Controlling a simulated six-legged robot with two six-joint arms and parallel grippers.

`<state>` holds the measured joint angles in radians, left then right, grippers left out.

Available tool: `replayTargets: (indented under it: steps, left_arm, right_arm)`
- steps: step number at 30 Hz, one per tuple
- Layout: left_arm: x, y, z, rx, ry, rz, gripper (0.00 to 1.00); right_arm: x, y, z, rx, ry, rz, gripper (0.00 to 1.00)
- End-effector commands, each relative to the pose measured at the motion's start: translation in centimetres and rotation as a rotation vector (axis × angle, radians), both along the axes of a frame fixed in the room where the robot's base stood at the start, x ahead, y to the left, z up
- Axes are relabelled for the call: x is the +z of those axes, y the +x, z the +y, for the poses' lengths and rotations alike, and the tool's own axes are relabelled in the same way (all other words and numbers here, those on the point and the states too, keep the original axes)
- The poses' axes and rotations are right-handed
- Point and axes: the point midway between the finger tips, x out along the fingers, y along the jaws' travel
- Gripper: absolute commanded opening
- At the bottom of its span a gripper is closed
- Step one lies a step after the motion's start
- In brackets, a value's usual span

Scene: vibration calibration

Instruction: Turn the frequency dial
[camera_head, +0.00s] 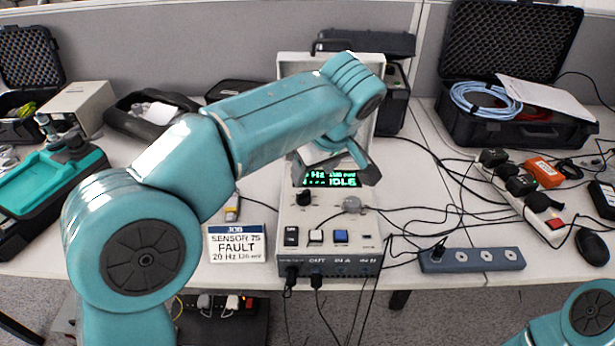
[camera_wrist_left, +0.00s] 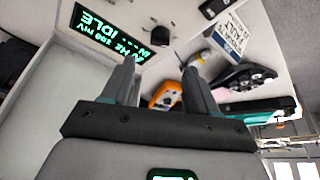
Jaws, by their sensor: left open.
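The calibrator box (camera_head: 290,245) stands on the table with its lid raised behind it. Its black round dial (camera_head: 304,197) sits on the panel below the green-lit display (camera_head: 330,178), which reads IDLE. The dial also shows in the left wrist view (camera_wrist_left: 160,37), beyond the fingertips. My left gripper (camera_head: 336,172) is open and empty, above the panel at the display, a little behind the dial and apart from it. Its two fingers (camera_wrist_left: 158,68) show spread in the wrist view. My arm hides part of the lid. My right gripper is out of view.
A job card (camera_head: 236,244) reading SENSOR 75 FAULT, 20 Hz stands left of the box. A grey-blue block with sockets (camera_head: 472,260) lies right, among loose black cables. An open case (camera_head: 510,130) holds a coiled blue cable (camera_head: 485,100). A power strip (camera_head: 535,215) lies right.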

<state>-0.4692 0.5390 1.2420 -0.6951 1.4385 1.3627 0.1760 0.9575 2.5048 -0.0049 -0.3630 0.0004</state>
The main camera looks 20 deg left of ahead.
Motion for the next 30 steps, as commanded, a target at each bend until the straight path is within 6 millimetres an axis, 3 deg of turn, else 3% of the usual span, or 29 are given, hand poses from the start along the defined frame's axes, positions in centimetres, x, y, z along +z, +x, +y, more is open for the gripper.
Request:
replayTargets:
  steps: [1, 3, 9, 30]
  left_arm:
    - [1.6, -0.3, -0.5, -0.002, -0.002, -0.003, 0.59]
    - [3.1, -0.7, -0.9, -0.001, -0.001, -0.003, 0.59]
    - [5.7, -1.6, -1.7, -0.001, 0.0, 0.0, 0.59]
    - [6.3, -1.8, -1.9, -0.001, 0.0, 0.001, 0.59]
  right_arm:
    - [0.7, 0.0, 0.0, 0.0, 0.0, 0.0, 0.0]
    - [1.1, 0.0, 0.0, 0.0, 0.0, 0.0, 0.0]
    - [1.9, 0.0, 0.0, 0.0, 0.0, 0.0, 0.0]
    - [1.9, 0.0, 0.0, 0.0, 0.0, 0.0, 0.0]
